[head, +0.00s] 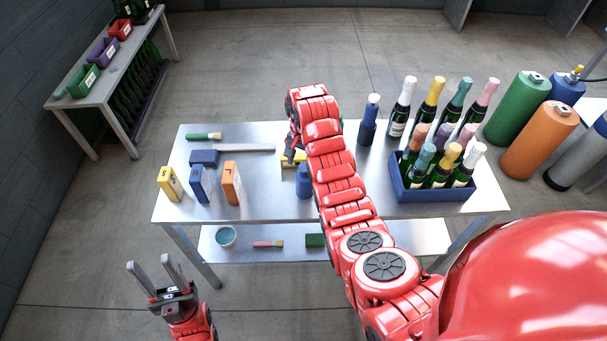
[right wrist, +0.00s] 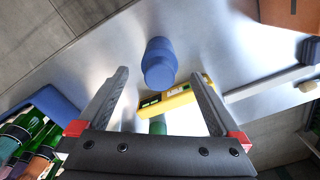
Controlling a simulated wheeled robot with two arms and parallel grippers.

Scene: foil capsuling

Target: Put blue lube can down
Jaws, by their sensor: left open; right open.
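The blue lube can (head: 303,182) is on the metal table (head: 270,207), just left of my right forearm, which hides part of it. In the right wrist view the can (right wrist: 159,62) appears to stand on the tabletop, between and slightly beyond the tips of my right gripper (right wrist: 161,76). The right fingers are spread wide, with a visible gap on both sides of the can. In the head view the right fingers are mostly hidden by the arm. My left gripper (head: 152,263) is open and empty, low in front of the table's left side.
A yellow tool (right wrist: 178,96) lies close to the can, by the right finger. A blue crate of bottles (head: 432,194) and loose bottles stand at the right. Yellow, blue and orange boxes (head: 231,184) stand at the left. Bare tabletop lies between the boxes and can.

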